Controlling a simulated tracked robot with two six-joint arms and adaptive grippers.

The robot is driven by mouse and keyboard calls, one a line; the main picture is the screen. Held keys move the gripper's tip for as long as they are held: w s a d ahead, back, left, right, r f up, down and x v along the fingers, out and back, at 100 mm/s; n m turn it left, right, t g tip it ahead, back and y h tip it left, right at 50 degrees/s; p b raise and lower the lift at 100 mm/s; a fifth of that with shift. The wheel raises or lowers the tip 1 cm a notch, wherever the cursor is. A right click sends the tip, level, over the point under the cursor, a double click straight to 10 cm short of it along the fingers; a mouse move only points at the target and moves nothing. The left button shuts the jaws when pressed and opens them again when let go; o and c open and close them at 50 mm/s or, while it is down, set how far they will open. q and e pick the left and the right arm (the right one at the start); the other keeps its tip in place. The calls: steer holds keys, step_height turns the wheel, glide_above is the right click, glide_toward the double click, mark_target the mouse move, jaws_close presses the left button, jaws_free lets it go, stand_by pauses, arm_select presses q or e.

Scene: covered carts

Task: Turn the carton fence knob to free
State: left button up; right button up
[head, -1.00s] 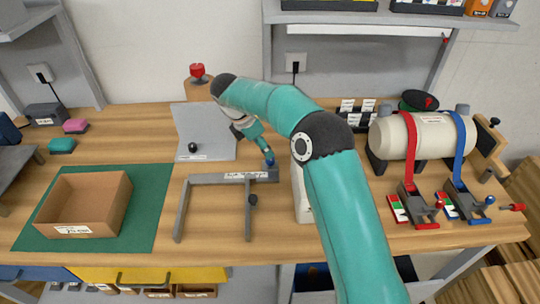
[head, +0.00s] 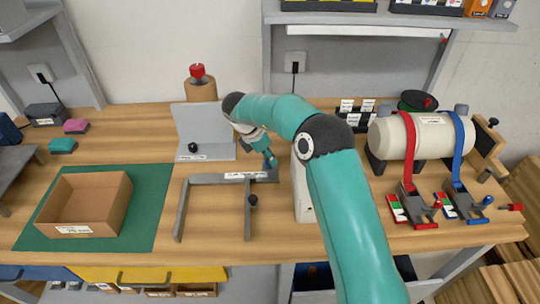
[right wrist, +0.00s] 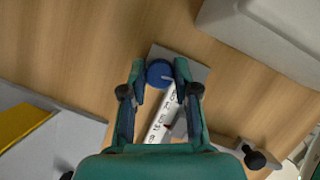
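The carton fence is a grey U-shaped frame (head: 207,179) with a white label on its crossbar. Its blue round knob (right wrist: 159,73) sits on a grey plate at the bar's right end and carries a pale pointer line. In the head view my right gripper (head: 271,163) reaches down at that end and hides the knob. In the right wrist view the gripper's open fingers (right wrist: 160,70) stand on either side of the knob, close to it; I cannot tell whether they touch it. The label (right wrist: 158,122) runs from the knob between the fingers. My left gripper is out of view.
An open cardboard carton (head: 85,204) sits on a green mat (head: 147,205) at left. A grey panel with a black knob (head: 193,148) stands behind the fence. A strapped cream tank (head: 425,137) stands at right. A white block (head: 303,187) is beside the fence, partly behind my right arm.

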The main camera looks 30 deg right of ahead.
jaws_close()
steer(key=shift+d, duration=0.1)
